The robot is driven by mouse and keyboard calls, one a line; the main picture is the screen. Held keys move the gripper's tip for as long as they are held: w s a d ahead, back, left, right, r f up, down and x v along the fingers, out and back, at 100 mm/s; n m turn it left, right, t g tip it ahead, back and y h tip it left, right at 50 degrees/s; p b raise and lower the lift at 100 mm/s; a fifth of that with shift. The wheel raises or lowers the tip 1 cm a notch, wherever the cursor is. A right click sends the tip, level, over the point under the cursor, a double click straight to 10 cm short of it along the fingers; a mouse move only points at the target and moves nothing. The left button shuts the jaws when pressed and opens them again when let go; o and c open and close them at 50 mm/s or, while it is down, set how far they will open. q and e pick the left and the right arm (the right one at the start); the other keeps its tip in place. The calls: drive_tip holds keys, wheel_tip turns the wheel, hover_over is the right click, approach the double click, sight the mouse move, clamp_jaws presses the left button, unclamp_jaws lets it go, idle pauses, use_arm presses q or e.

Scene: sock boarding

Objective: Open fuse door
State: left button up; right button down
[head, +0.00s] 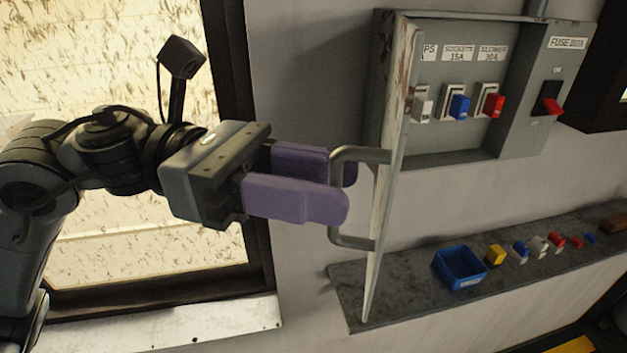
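The fuse box (455,145) is a grey metal cabinet on the wall at the upper right. Its door (388,190) stands swung out toward me, seen nearly edge-on, with chipped paint on its inner face. A grey D-shaped handle (352,243) is on the door's left side. My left gripper (345,190) has two purple fingers, one on each side of the handle's upright bar. The fingers are apart and look wider than the bar; the near finger hides part of it, so contact is unclear. My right gripper is not in view.
Below, a grey shelf (400,305) holds a blue bin (460,267) and several small coloured fuses (520,252). A window (110,250) is at left.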

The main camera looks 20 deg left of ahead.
use_arm(q)
drive_tip(key=shift+s, duration=0.1)
idle(0.3)
drive_tip(key=a+b, duration=0.1)
drive_tip(key=a, duration=0.9)
drive_tip(key=shift+a, duration=0.4)
